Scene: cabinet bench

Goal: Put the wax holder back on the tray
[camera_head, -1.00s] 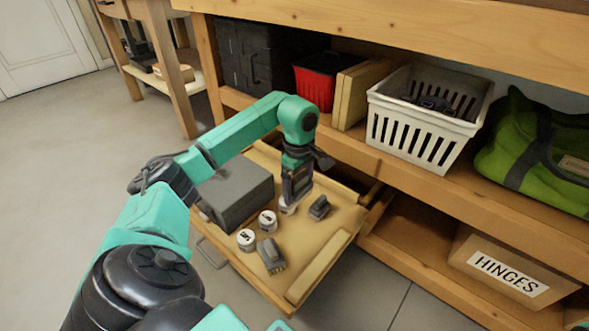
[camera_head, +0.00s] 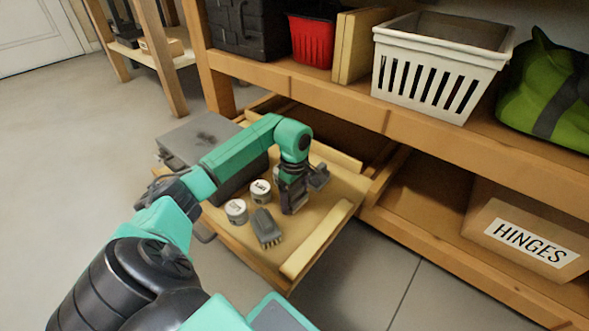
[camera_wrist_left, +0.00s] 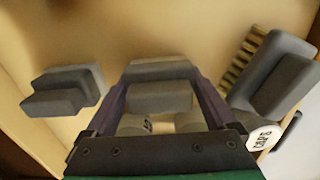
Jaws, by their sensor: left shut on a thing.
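The tray (camera_head: 310,250) is a light wooden pull-out shelf below the bench. My left gripper (camera_head: 293,205) is low over its middle. In the left wrist view its purple fingers are shut on a stepped grey block, which I take for the wax holder (camera_wrist_left: 160,88). The head view hides most of it, and I cannot tell whether it touches the tray. A similar grey block (camera_head: 318,177) lies right of the gripper and also shows in the left wrist view (camera_wrist_left: 62,90). My right gripper is not in view.
A grey brush (camera_head: 266,228) and two white-topped tins, one nearer (camera_head: 236,211) and one farther (camera_head: 261,190), lie left of the gripper. A large grey box (camera_head: 190,140) fills the tray's left side. A white basket (camera_head: 435,85) and HINGES box (camera_head: 525,240) stand right.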

